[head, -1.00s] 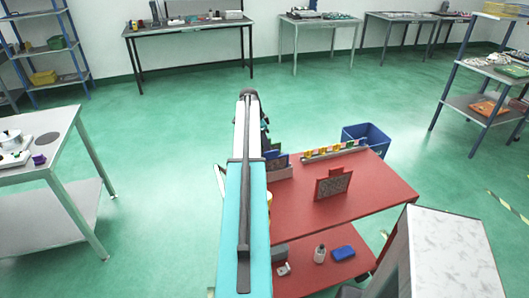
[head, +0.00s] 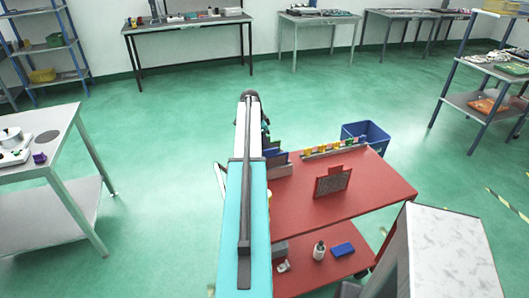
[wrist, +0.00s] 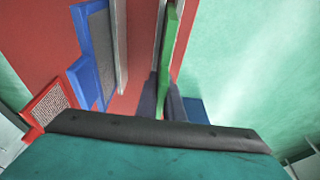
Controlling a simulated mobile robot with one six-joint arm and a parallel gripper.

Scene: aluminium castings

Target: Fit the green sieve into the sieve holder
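The green sieve (wrist: 172,45) shows edge-on in the wrist view as a narrow upright green strip. My gripper (wrist: 163,100) has its two dark fingers on either side of it, close against its faces, and appears shut on it. Grey metal walls, apparently of the sieve holder (wrist: 120,45), stand to the left of the green sieve.
A blue sieve (wrist: 103,45) stands left of the grey wall. A red sieve (head: 332,182) stands on the red bench (head: 375,190). A rack of coloured pieces (head: 335,148) lines the back edge, with a blue bin (head: 368,133) behind. Bench space right of the red sieve is clear.

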